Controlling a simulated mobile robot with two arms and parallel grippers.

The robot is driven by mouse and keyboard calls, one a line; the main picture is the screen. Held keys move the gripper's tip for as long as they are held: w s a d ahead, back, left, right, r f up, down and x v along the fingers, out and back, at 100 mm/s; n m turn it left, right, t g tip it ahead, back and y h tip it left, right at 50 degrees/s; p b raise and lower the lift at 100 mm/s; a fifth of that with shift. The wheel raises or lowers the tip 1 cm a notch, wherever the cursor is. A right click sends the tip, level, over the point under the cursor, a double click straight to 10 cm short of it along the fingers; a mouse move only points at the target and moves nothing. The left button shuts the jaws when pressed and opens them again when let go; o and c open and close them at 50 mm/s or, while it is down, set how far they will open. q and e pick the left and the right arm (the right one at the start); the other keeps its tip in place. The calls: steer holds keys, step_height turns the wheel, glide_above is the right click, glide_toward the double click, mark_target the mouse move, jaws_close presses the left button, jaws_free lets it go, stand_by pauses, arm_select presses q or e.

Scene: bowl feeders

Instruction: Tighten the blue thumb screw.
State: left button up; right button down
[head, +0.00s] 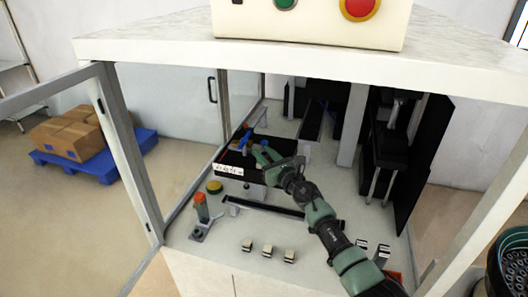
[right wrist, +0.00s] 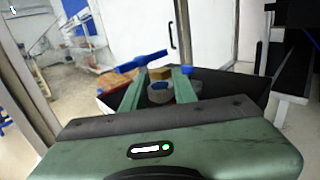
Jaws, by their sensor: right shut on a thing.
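My right gripper (head: 262,152) reaches into the machine cabinet over a dark bin with a white label (head: 228,169). In the head view the knob is hidden by the gripper. My left gripper is not in view.
In the cabinet stand a red-topped post (head: 201,207), a yellow button (head: 214,187) and several small pale blocks (head: 267,251). Cabinet posts (head: 130,150) frame the opening.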

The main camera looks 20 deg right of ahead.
steer(key=shift+a+r+m+h+p, duration=0.15)
steer(key=shift+m+h+p, duration=0.5)
steer(key=shift+p, duration=0.4)
steer(key=shift+m+h+p, duration=0.75)
steer(key=shift+h+p, duration=0.4)
steer(key=shift+h, duration=0.4)
steer(key=shift+m+h+p, duration=0.4)
steer(key=shift+m+h, duration=0.1)
steer(key=shift+h, duration=0.2)
steer(key=shift+f+m+h, duration=0.2)
steer(key=shift+m+h, duration=0.5)
steer(key=shift+h, duration=0.4)
steer(key=shift+f+m+h+b, duration=0.1)
steer(key=shift+m+h+b, duration=0.25)
steer(key=shift+h, duration=0.25)
steer(key=m+g+h+b, duration=0.3)
steer(key=m+h+b, duration=0.1)
steer(key=b, duration=0.5)
steer(key=m+g+h+b, duration=0.3)
steer(key=g+h+b, duration=0.1)
steer(key=b, duration=0.5)
steer(key=shift+f+m+h, duration=0.1)
steer(key=shift+m+h, duration=0.25)
steer(key=shift+h, duration=0.45)
steer(key=shift+g+b, duration=0.4)
steer(key=shift+b, duration=0.2)
steer(key=shift+r+m, duration=0.3)
